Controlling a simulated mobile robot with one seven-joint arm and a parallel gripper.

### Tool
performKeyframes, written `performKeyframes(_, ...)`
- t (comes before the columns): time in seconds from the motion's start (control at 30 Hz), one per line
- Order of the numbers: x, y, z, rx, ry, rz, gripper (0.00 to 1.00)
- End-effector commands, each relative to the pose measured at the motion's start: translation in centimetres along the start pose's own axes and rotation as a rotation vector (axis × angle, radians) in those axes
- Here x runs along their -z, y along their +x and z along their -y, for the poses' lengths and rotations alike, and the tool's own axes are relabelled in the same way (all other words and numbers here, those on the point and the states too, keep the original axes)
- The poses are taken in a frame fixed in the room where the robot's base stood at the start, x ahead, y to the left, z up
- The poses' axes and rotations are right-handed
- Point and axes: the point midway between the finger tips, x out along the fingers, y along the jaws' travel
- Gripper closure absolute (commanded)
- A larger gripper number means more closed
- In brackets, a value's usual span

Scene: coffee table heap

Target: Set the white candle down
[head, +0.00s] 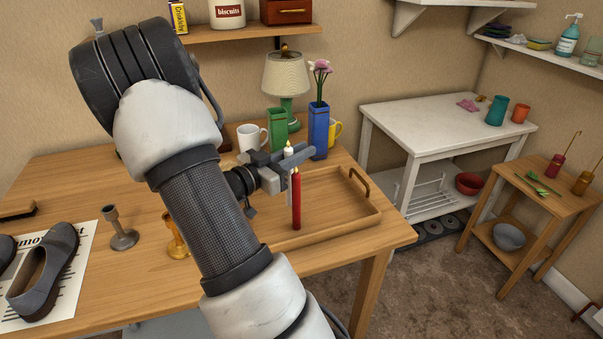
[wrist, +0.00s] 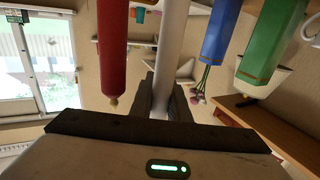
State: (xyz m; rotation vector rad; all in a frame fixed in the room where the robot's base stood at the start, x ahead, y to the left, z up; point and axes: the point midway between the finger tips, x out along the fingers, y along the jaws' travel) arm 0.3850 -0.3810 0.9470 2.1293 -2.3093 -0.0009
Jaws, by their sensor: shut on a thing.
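My gripper (head: 290,160) is shut on the white candle (head: 289,147) above the wooden tray (head: 372,214). The candle is upright, with its tip showing above the fingers in the head view. In the wrist view, which is upside down, the white candle (wrist: 171,45) runs between the fingers (wrist: 165,98). A red candle (head: 296,203) stands upright in the tray close in front of the white one. It also shows beside the white candle in the wrist view (wrist: 112,50). The white candle's lower end is mostly hidden, so I cannot tell whether it touches the tray.
A blue vase (head: 318,135) with a flower, a green vase (head: 277,130), a white mug (head: 249,138) and a lamp (head: 286,75) stand behind the tray. A grey candlestick (head: 121,232) and a brass one (head: 176,243) stand left. The tray's right part is clear.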

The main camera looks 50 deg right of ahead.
Motion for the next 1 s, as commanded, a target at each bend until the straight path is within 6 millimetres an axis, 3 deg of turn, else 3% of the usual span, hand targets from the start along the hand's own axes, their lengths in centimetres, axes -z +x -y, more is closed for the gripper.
performKeyframes(0.3, -3.8, 0.0, 0.0, 0.0, -0.001, -0.001, 1.0)
performKeyframes(0.7, -4.3, 0.0, 0.0, 0.001, 0.001, -0.001, 1.0)
performKeyframes(0.73, -4.2, 0.0, 0.0, 0.001, 0.001, -0.001, 0.81)
performKeyframes(0.77, -4.2, 0.0, 0.0, 0.001, 0.001, 0.0, 0.77)
performKeyframes(1.0, -4.2, 0.0, 0.0, 0.001, 0.001, 0.0, 0.77)
